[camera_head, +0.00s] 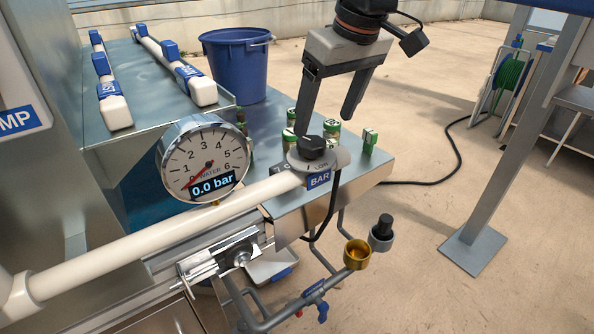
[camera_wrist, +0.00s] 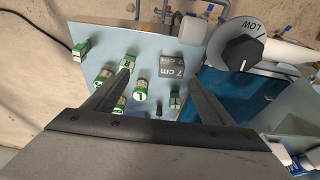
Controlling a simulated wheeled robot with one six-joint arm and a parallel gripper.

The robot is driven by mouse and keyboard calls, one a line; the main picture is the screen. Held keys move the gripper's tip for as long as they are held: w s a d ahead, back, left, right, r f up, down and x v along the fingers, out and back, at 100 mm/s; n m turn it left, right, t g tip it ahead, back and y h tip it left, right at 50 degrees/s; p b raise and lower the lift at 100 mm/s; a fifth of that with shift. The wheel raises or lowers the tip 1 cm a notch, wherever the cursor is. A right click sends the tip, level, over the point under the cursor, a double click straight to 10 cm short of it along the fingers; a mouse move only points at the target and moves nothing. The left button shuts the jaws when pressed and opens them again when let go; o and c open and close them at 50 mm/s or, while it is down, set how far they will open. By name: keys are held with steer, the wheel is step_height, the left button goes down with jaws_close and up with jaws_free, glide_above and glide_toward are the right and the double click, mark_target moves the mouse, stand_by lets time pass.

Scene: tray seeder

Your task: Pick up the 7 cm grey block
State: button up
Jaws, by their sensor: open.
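The grey block (camera_wrist: 171,64) lies on the metal worktop in the wrist view, with "7 cm" printed on it. In the head view it is mostly hidden behind the pressure knob and gauge pipe. My gripper (camera_head: 325,127) is open and empty above the worktop. In the wrist view the fingers of my gripper (camera_wrist: 158,76) are spread wide, and the block appears between and just past their tips, nearer the right finger. The height of the gap cannot be told exactly.
A pressure gauge (camera_head: 205,158) reads 0.0 bar. A blue bucket (camera_head: 236,68) stands behind.

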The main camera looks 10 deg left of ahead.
steer(key=a+r, duration=0.1)
steer(key=a, duration=0.3)
glide_above(287, 166)
steer(key=s+d, duration=0.1)
steer(key=d, duration=0.1)
steer(key=shift+n, duration=0.3)
step_height(287, 166, down, 11)
steer(key=shift+a+r, duration=0.15)
steer(key=shift+x, duration=3)
steer(key=shift+a, duration=0.2)
steer(key=shift+c, duration=0.4)
steer(key=c, duration=1.2)
steer(key=shift+r, duration=0.1)
steer(key=shift+r, duration=0.1)
